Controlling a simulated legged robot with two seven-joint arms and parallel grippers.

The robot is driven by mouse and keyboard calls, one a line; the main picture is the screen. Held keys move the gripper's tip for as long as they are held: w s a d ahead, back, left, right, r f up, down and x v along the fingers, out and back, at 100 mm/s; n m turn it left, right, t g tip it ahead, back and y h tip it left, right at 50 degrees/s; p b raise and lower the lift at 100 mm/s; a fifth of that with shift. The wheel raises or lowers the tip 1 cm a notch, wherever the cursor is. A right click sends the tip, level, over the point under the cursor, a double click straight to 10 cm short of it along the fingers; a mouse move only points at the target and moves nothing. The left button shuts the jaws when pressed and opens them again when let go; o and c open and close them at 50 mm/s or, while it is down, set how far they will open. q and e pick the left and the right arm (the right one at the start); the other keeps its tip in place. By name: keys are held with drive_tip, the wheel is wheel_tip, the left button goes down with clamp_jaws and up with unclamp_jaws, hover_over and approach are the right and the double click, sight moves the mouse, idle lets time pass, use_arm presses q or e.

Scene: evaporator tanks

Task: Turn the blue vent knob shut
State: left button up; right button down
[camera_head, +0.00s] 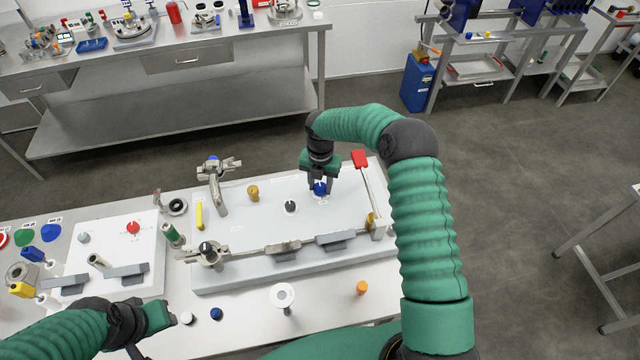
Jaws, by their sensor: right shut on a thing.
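The blue vent knob (320,188) stands on the light panel (262,218) near its far right part. My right gripper (320,182) reaches down over it from above, with its fingers shut on the knob and partly covering it. My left gripper (165,318) is low at the left front, over the table's front edge; its fingers are too small and hidden to read.
A yellow knob (253,192) and a black knob (291,206) stand left of the blue knob. A red-handled lever (360,159) rises close on its right. Valve fittings (209,254) and a white funnel-like piece (283,296) are nearer me.

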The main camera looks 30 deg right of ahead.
sight(320, 186)
drive_tip(key=shift+w+d+r, duration=0.15)
drive_tip(key=shift+w+r, duration=0.1)
drive_tip(key=shift+w, duration=0.05)
drive_tip(key=c, duration=1.2)
unclamp_jaws()
drive_tip(key=shift+c, duration=0.2)
drive_tip(key=shift+o, duration=1.4)
drive_tip(key=shift+f, duration=0.1)
drive_tip(key=shift+o, duration=0.3)
drive_tip(key=shift+f, duration=0.1)
drive_tip(key=shift+s, duration=0.1)
wheel_tip(320, 186, up, 17)
drive_tip(key=b, duration=0.2)
drive_tip(key=shift+f+b, duration=0.15)
drive_tip(key=shift+b, duration=0.25)
